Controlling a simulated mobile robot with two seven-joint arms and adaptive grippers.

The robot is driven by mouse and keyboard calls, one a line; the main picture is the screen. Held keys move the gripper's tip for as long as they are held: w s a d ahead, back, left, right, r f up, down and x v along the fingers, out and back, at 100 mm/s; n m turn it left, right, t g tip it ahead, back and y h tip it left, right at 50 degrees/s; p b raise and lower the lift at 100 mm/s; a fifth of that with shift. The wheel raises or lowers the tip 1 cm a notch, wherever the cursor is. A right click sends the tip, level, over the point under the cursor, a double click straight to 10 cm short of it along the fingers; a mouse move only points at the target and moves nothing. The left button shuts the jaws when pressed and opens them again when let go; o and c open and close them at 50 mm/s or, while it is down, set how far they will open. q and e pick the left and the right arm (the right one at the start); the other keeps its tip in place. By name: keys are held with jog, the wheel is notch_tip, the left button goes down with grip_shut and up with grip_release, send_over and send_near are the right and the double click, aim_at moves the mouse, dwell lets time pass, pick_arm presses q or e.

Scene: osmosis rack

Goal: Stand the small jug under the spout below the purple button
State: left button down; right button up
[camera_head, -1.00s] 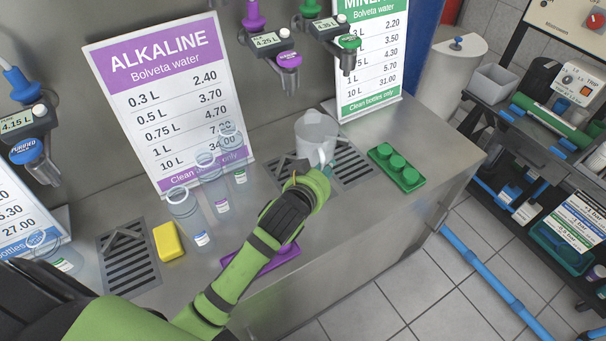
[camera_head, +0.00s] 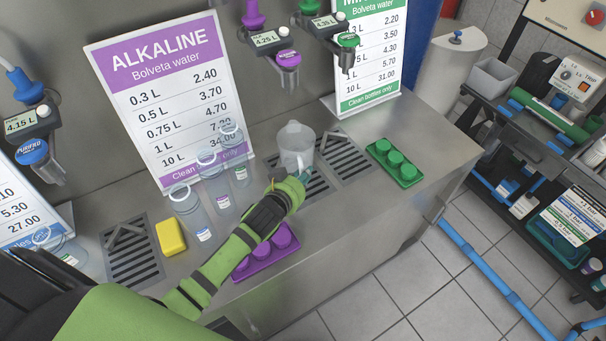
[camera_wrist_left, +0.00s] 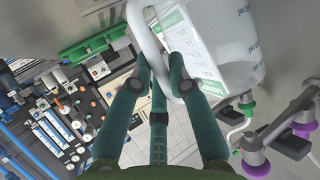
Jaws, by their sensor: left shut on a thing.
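The small jug (camera_head: 296,147), clear and whitish with a handle, is at the back of the counter over the drain grate below the purple button (camera_head: 287,57). The purple spout (camera_head: 288,79) hangs above and slightly left of it. I cannot tell whether the jug's base touches the grate (camera_head: 316,186). My left gripper (camera_head: 300,178) is shut on the jug's handle on the near side. In the left wrist view the jug (camera_wrist_left: 238,45) looks upside down, and its handle (camera_wrist_left: 146,40) runs between the fingers (camera_wrist_left: 162,80). My right gripper is out of view.
A green cap tray (camera_head: 397,166) lies to the right and a purple cap tray (camera_head: 266,255) in front, beside my left forearm. Several clear bottles (camera_head: 190,209) and a yellow sponge (camera_head: 171,237) stand left. The green spout (camera_head: 347,62) hangs to the right.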

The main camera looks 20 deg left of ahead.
pick_arm(q)
jog(key=c, duration=1.2)
grip_release()
jog(key=shift+f, duration=0.1)
jog(key=b+v, duration=0.1)
jog(key=v, duration=1.1)
jog(key=shift+d, duration=0.1)
